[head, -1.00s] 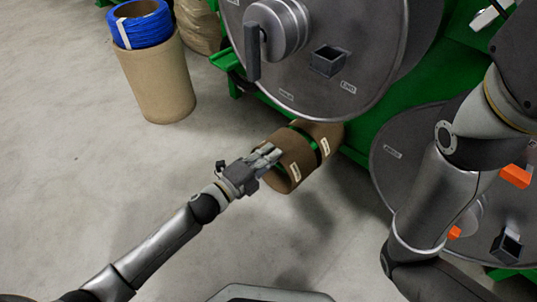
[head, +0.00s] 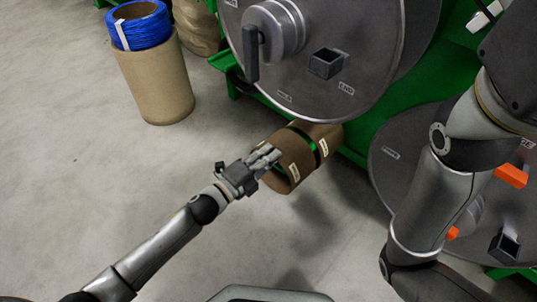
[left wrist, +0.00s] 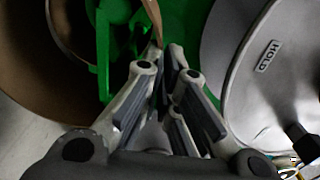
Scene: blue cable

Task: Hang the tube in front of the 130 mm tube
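Two brown cardboard tubes with white labels lie one behind the other at the green stand, below the big grey disc. The front tube (head: 293,160) is nearer to me. The rear tube (head: 324,135) is closer to the stand, with a narrow gap showing green between them. The label sizes are too small to read. My left gripper (head: 272,155) is at the front tube's near rim. In the left wrist view, the fingers (left wrist: 167,58) are closed together at the edge of the brown tube wall (left wrist: 115,25), with green metal inside the tube. My right gripper is out of view.
The big grey disc (head: 375,65) with its crank hangs just above the tubes. A second grey disc (head: 400,165) is at right, partly behind my right arm. A brown drum (head: 155,85) with blue cable (head: 140,25) stands at upper left. The left floor is clear.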

